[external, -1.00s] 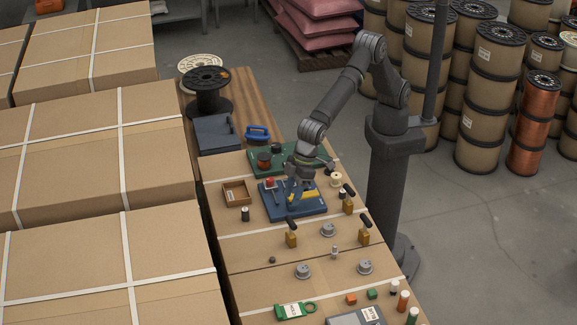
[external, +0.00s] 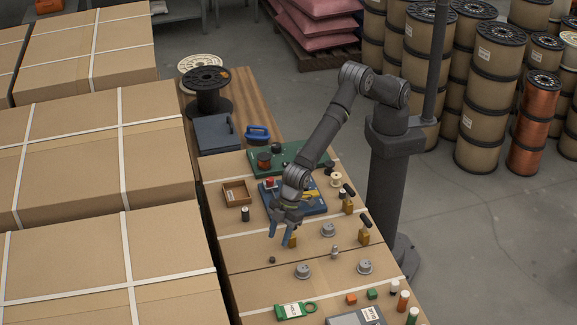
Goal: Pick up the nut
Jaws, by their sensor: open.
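A small dark round piece (external: 272,260), which looks like the nut, lies on the cardboard-brown worktop; it is too small to make out its shape.
Grey round weights (external: 303,271) and a small metal fitting (external: 335,251) stand to the right. A blue tray (external: 314,208) and an open brown box (external: 236,193) are behind. The worktop left of the dark piece is clear.

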